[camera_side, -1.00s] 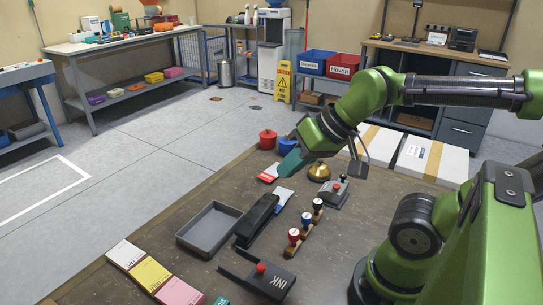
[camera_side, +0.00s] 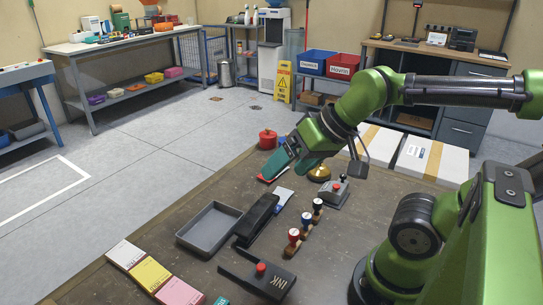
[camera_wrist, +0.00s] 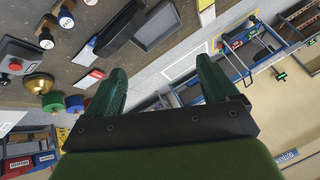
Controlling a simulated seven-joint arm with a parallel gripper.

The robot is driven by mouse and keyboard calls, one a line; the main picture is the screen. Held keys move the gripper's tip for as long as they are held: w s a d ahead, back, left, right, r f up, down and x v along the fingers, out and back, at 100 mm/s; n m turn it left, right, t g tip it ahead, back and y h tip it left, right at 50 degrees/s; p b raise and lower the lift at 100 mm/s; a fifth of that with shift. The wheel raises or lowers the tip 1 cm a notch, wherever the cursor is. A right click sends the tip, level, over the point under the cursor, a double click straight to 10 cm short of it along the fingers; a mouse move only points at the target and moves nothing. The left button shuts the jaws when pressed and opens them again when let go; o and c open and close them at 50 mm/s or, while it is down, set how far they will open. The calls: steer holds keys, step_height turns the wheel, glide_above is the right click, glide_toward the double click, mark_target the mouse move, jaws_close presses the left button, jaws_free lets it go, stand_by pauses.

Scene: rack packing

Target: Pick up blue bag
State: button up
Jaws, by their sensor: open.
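My gripper (camera_side: 283,163) is open and empty above the far end of the table; its two teal fingers are apart in the wrist view (camera_wrist: 160,75). No thing is clearly a bag. A small round blue thing (camera_wrist: 74,103) stands between a green and a red one in the wrist view, left of my fingers; in the side view it is largely hidden behind my gripper. A flat blue-and-white packet (camera_side: 284,196) lies on the table beside the black stapler-like thing, nearer than my gripper. I cannot tell which of these is the blue bag.
A red-and-white packet (camera_wrist: 89,78) lies close to my fingers. A red pot (camera_side: 268,139) stands at the table's far edge. A brass bell (camera_side: 319,173), stamps (camera_side: 306,222), a grey tray (camera_side: 209,228) and an ink pad (camera_side: 258,276) are on the table. White boxes (camera_side: 416,158) stand behind.

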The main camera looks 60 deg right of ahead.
steer(key=m+g+h, duration=0.2)
steer(key=m+g, duration=0.5)
steer(key=m, duration=0.6)
glide_above(280, 194)
steer(key=f, duration=1.9)
steer(key=shift+w, duration=0.2)
steer(key=f, duration=0.5)
steer(key=shift+s+f, duration=0.1)
steer(key=shift+s, duration=0.1)
